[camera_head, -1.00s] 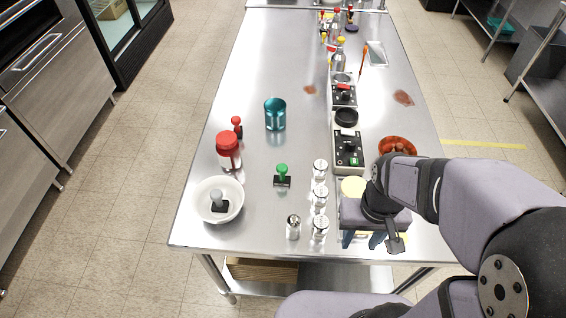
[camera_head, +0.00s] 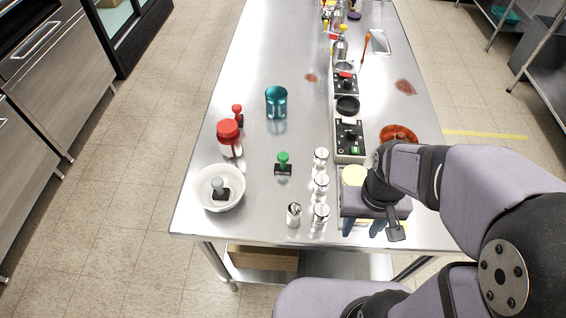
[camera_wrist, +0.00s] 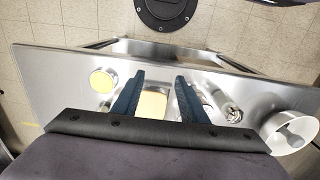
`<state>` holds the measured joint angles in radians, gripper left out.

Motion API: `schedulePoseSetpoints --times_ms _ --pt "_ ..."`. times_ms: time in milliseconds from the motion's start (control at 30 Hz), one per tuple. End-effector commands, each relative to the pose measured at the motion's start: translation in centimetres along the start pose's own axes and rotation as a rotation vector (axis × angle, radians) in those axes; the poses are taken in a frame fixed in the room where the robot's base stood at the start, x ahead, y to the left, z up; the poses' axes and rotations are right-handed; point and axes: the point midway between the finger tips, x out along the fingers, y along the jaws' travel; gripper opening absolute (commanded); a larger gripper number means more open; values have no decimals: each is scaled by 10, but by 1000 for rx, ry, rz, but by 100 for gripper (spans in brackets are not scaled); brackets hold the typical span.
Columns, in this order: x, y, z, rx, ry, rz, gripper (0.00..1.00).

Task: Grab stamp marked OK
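Three stamps show in the head view. A green-handled stamp (camera_head: 283,164) stands upright mid-table. A grey-handled stamp (camera_head: 219,189) sits in a white bowl (camera_head: 236,199) at the near left; that bowl also shows at the right of the wrist view (camera_wrist: 272,138). A red-handled stamp (camera_head: 238,112) stands partly hidden behind a red-capped bottle. I cannot read an OK mark on any of them. My gripper (camera_wrist: 160,77) is above the near right of the table, right of the stamps, its fingers apart with nothing held between them.
Several shakers (camera_head: 320,185) stand between the green stamp and my gripper. The red-capped bottle (camera_head: 229,137) and a teal cup (camera_head: 276,103) stand at left. Black control boxes (camera_head: 350,138) and a red-brown bowl (camera_head: 399,133) lie beyond my gripper.

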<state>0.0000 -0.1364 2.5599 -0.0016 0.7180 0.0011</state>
Motion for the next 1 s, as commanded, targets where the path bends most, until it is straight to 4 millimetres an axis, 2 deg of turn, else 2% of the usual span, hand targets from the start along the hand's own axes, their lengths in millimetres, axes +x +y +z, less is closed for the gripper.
schedulePoseSetpoints --times_ms 33,67,100,467,567,833,867,1000 --pt "0 0 0 0 0 0 39" --pt "0 0 0 0 0 0 46" --pt "0 0 0 0 0 0 47" --pt "-3 0 0 0 1 0 47" --pt "-12 0 -1 0 4 0 47" --pt "-50 0 -1 0 6 0 47" --pt "-53 -2 -3 -3 10 -5 47" --pt "-50 -31 -33 -22 81 -70 47"
